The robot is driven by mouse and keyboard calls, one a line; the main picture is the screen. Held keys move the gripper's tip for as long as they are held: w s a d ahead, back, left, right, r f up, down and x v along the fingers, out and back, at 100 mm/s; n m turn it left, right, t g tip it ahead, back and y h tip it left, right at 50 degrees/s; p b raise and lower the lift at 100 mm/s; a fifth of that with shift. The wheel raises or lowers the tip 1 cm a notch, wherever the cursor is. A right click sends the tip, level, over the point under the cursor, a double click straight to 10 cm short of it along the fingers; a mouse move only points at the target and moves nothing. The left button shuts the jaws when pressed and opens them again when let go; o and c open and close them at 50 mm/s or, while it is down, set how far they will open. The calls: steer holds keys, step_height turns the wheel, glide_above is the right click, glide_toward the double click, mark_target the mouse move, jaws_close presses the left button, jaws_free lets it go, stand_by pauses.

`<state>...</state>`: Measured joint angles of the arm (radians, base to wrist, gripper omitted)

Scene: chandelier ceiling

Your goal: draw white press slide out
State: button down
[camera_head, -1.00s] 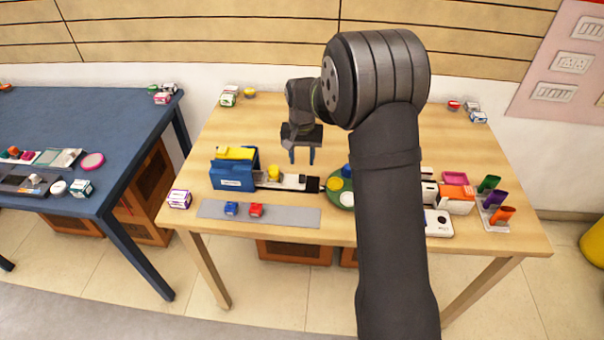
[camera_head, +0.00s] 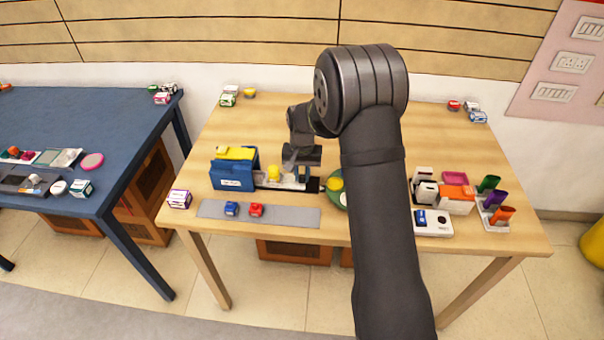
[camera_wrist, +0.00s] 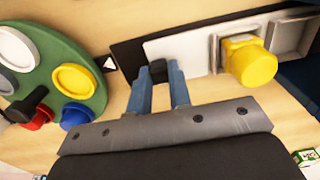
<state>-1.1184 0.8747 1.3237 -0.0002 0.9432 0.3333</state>
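The white press slide (camera_head: 288,184) extends right from the blue press (camera_head: 231,179). In the wrist view the slide (camera_wrist: 188,53) has a small black knob (camera_wrist: 158,70) near its outer end and a yellow round piece (camera_wrist: 250,62) beside a grey frame. The yellow piece also shows in the head view (camera_head: 274,172). My gripper (camera_wrist: 159,75) has its two blue-grey fingers on either side of the knob, close against it, and appears shut on it. In the head view my gripper (camera_head: 302,176) is low over the slide's right end, and the knob is hidden.
A green disc tray (camera_wrist: 90,72) with round pieces is close to the slide's outer end. A grey mat (camera_head: 290,215) with a blue and a red toy car lies in front. White boxes (camera_head: 425,190) stand right of my arm. The table's back is mostly clear.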

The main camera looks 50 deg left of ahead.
steer(key=shift+w+d, duration=1.6)
steer(key=c, duration=1.3)
jaws_free()
steer(key=shift+w, duration=0.1)
step_height(320, 180, up, 18)
steer(key=shift+f, duration=0.25)
step_height(320, 180, up, 5)
